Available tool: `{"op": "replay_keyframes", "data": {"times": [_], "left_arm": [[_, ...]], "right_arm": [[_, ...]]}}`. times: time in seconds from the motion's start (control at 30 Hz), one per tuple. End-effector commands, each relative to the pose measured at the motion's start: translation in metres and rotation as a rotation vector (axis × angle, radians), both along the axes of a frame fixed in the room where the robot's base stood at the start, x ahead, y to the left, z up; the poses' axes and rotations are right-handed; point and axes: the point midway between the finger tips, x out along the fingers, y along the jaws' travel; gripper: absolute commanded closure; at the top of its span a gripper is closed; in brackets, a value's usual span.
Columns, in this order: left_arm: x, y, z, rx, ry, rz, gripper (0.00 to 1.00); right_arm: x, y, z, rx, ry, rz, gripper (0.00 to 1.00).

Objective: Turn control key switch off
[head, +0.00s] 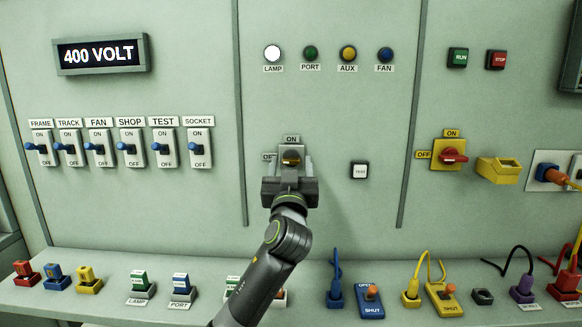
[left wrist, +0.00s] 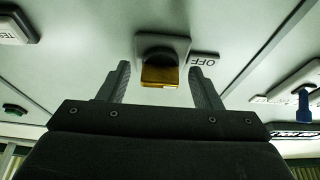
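The control key switch (head: 291,155) is on the middle panel, with a brass-coloured key in a dark round lock on a pale plate. An ON label (head: 291,139) is above it and an OFF label (head: 267,156) at its left, partly hidden by my gripper. My left gripper (head: 290,168) is in front of the switch. In the left wrist view the key (left wrist: 159,76) stands between the two open fingers (left wrist: 160,88), with a gap on each side. Which label the key points to is hard to tell. My right gripper is not in view.
A white TEST button (head: 359,171) is right of the switch. A yellow plate with a red rotary switch (head: 452,156) is farther right, and a row of blue toggles (head: 120,146) is at left. Plugs and blocks stand on the ledge (head: 210,268) below. The panel around the switch is clear.

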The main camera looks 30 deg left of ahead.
Motion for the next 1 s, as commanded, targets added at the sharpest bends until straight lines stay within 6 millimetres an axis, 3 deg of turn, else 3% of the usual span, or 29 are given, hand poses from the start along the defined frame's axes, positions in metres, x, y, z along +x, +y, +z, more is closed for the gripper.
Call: {"op": "replay_keyframes", "data": {"times": [0.37, 1.0], "left_arm": [[-0.008, -0.006, -0.004, 0.001, -0.002, -0.001, 0.42], [-0.106, -0.067, -0.053, -0.004, -0.001, -0.003, 0.42]], "right_arm": [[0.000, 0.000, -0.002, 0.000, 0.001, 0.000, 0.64], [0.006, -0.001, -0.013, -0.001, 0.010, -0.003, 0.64]]}}
